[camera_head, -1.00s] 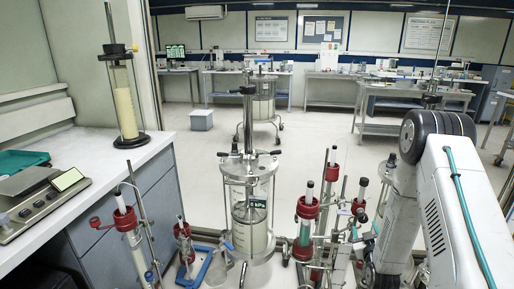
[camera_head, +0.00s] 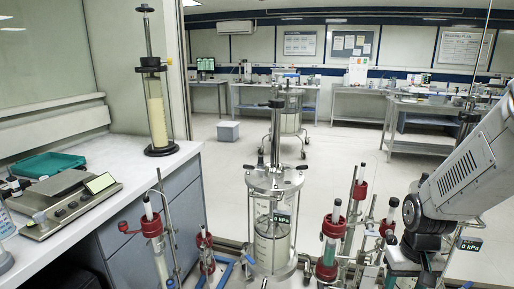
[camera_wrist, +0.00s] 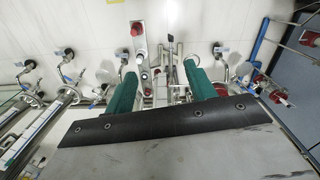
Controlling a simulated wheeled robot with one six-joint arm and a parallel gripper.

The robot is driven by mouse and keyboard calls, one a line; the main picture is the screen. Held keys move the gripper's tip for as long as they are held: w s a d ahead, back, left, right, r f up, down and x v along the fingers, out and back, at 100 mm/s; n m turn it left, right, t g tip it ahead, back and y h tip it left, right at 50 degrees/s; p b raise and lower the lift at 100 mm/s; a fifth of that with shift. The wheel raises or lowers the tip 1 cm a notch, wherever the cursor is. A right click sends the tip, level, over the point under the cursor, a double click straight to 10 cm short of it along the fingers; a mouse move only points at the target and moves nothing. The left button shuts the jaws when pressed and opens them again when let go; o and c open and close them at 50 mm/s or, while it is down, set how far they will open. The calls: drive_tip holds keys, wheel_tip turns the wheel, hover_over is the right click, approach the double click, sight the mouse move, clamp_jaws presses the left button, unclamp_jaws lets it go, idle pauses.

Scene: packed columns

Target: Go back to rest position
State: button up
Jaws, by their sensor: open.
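My gripper (camera_wrist: 160,70) shows in the wrist view as two teal fingers spread well apart. Nothing is held between them; metal rods and fittings show in the gap, beyond the fingers. In the head view my arm comes in from the right edge and bends down at a dark joint. My gripper is low at the right there, partly hidden and hard to make out, close to the red-capped columns (camera_head: 329,245).
A large clear column (camera_head: 271,225) stands in the front middle, with a red-collared column (camera_head: 154,235) to its left. A side bench (camera_head: 105,160) at left holds a scale (camera_head: 70,203), a green tray (camera_head: 47,165) and a tall column (camera_head: 157,115). Open floor lies behind.

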drive_tip(key=s+a+r, duration=0.4)
drive_tip(key=s+r, duration=0.4)
drive_tip(key=r, duration=0.1)
drive_tip(key=s+a+r+n+t, duration=0.1)
drive_tip(key=s+a+r, duration=0.3)
drive_tip(key=s+r, duration=0.4)
wheel_tip(320, 180, up, 2)
drive_tip(key=shift+s+r+t, duration=0.1)
drive_tip(key=shift+s+t, duration=0.15)
drive_tip(key=shift+t, duration=0.05)
